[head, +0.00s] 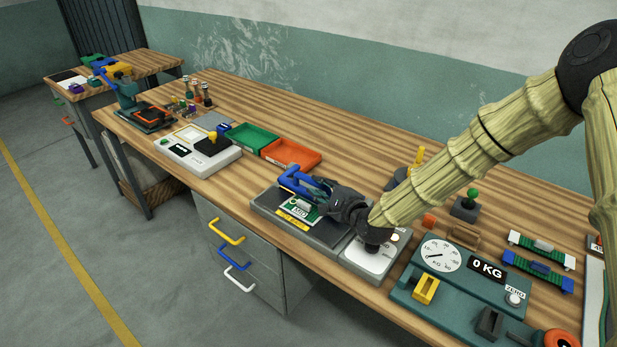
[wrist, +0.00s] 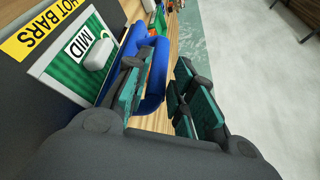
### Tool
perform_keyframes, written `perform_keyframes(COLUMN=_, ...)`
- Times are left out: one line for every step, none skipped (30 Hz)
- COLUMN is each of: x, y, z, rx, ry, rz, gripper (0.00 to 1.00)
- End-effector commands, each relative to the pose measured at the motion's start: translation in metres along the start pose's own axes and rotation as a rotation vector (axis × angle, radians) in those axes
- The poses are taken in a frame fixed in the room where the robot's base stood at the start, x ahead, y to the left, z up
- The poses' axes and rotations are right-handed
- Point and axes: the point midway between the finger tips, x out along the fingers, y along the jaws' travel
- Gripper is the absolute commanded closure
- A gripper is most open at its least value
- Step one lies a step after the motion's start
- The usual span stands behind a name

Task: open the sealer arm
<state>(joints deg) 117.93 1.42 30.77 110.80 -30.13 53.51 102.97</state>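The sealer is a dark grey unit (head: 268,205) in the middle of the bench, with a yellow HOT BARS label (wrist: 32,38) and a green-and-white panel marked MID (wrist: 62,62). Its blue arm handle (head: 292,180) stands at the back of the unit, and it also shows as a bent blue bar in the wrist view (wrist: 155,82). My gripper (head: 318,192) is at the handle, from the right. In the wrist view my gripper (wrist: 163,95) has its teal-padded fingers apart, with the blue bar between them, close to the left finger. Contact cannot be told.
A white-topped unit (head: 368,260) and a teal scale reading 0 KG (head: 438,258) stand right of the sealer. Green (head: 250,137) and orange (head: 291,153) trays and a pale grey device (head: 180,155) lie to its left. Bare bench shows behind.

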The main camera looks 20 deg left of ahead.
Motion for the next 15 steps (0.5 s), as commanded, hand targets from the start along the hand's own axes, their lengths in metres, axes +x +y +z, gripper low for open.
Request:
perform_keyframes(x=0.007, y=-0.001, z=0.003, rx=-0.003, ry=-0.002, rz=0.001, gripper=0.75)
perform_keyframes(x=0.011, y=-0.001, z=0.003, rx=-0.003, ry=-0.002, rz=0.001, gripper=0.75)
perform_keyframes(x=0.017, y=-0.002, z=0.003, rx=-0.003, ry=-0.002, rz=0.001, gripper=0.75)
perform_keyframes(x=0.021, y=-0.001, z=0.003, rx=-0.003, ry=-0.002, rz=0.001, gripper=0.75)
perform_keyframes(x=0.025, y=-0.001, z=0.003, rx=-0.002, ry=-0.003, rz=0.001, gripper=0.75)
perform_keyframes(x=0.030, y=-0.001, z=0.003, rx=-0.002, ry=-0.003, rz=0.001, gripper=0.75)
perform_keyframes(x=0.034, y=-0.001, z=0.003, rx=-0.003, ry=-0.003, rz=0.001, gripper=0.75)
perform_keyframes(x=0.038, y=0.000, z=0.004, rx=-0.003, ry=-0.003, rz=0.002, gripper=0.75)
perform_keyframes(x=0.042, y=-0.001, z=0.003, rx=-0.003, ry=-0.003, rz=0.001, gripper=0.75)
perform_keyframes(x=0.045, y=-0.001, z=0.003, rx=-0.003, ry=-0.003, rz=0.001, gripper=0.75)
perform_keyframes(x=0.048, y=0.000, z=0.003, rx=-0.003, ry=-0.003, rz=0.002, gripper=0.75)
perform_keyframes(x=0.052, y=0.000, z=0.003, rx=-0.003, ry=-0.003, rz=0.002, gripper=0.75)
perform_keyframes(x=0.054, y=0.000, z=0.003, rx=-0.003, ry=-0.003, rz=0.002, gripper=0.75)
perform_keyframes(x=0.056, y=0.001, z=0.003, rx=-0.003, ry=-0.003, rz=0.002, gripper=0.75)
perform_keyframes(x=0.059, y=0.001, z=0.003, rx=-0.002, ry=-0.003, rz=0.003, gripper=0.75)
